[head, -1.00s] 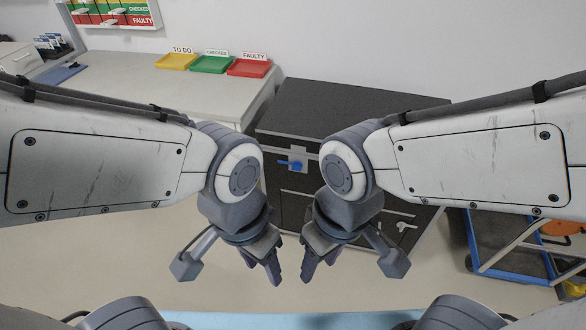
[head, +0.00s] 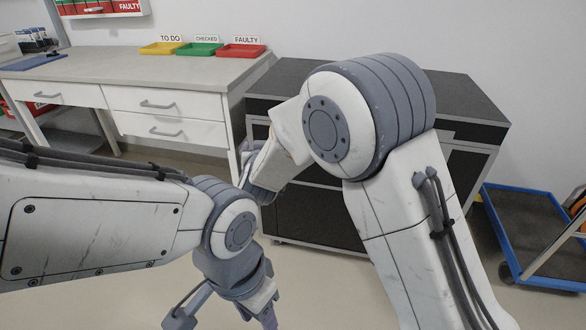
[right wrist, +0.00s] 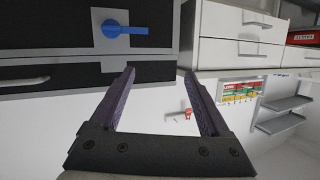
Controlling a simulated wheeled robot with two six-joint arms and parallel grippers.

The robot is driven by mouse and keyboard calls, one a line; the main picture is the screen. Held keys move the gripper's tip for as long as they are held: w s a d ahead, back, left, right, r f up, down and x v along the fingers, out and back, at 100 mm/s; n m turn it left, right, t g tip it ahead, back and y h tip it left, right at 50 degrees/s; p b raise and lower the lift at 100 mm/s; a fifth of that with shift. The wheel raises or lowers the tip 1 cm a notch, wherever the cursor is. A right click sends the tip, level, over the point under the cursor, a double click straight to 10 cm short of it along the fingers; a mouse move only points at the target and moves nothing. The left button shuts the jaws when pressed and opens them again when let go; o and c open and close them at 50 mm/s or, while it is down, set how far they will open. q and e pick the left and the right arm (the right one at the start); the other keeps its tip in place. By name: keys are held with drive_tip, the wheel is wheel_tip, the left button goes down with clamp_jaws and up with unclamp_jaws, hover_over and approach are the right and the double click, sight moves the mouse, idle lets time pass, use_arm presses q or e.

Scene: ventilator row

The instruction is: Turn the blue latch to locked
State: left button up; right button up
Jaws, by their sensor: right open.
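The blue latch (right wrist: 125,30) shows in the right wrist view on a grey plate (right wrist: 110,45) on the dark cabinet front. Its handle lies roughly level in that view, pointing right from its round pivot. My right gripper (right wrist: 158,72) is open and empty, its two fingers apart and just below the latch in that view, not touching it. In the head view my right gripper (head: 246,158) is partly hidden by my own arm, which also hides the latch. My left gripper (head: 268,316) hangs low at the bottom edge, its fingertips partly cut off.
The dark cabinet (head: 460,100) stands beside a white desk (head: 100,68) with drawers. Yellow (head: 161,48), green (head: 200,49) and red (head: 243,51) trays sit on the desk. A blue-framed cart (head: 535,225) stands at the right. Floor in front is clear.

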drive_tip(key=w+d+f+m+t+h+b, duration=0.2)
drive_tip(key=w+d+f+m+h+b, duration=0.25)
drive_tip(key=f, duration=0.45)
use_arm(q)
wheel_tip(320, 180, down, 11)
drive_tip(key=b, duration=0.4)
use_arm(e)
drive_tip(key=w+d+n+h, duration=0.1)
drive_tip(key=w+d, duration=0.3)
drive_tip(key=w, duration=0.5)
drive_tip(key=shift+w+r+t, duration=0.15)
drive_tip(key=shift+r+t, duration=0.1)
drive_tip(key=shift+t, duration=0.05)
use_arm(q)
drive_tip(key=shift+f, duration=0.1)
use_arm(e)
drive_tip(key=shift+n, duration=0.25)
drive_tip(key=shift+c, duration=0.3)
clamp_jaws()
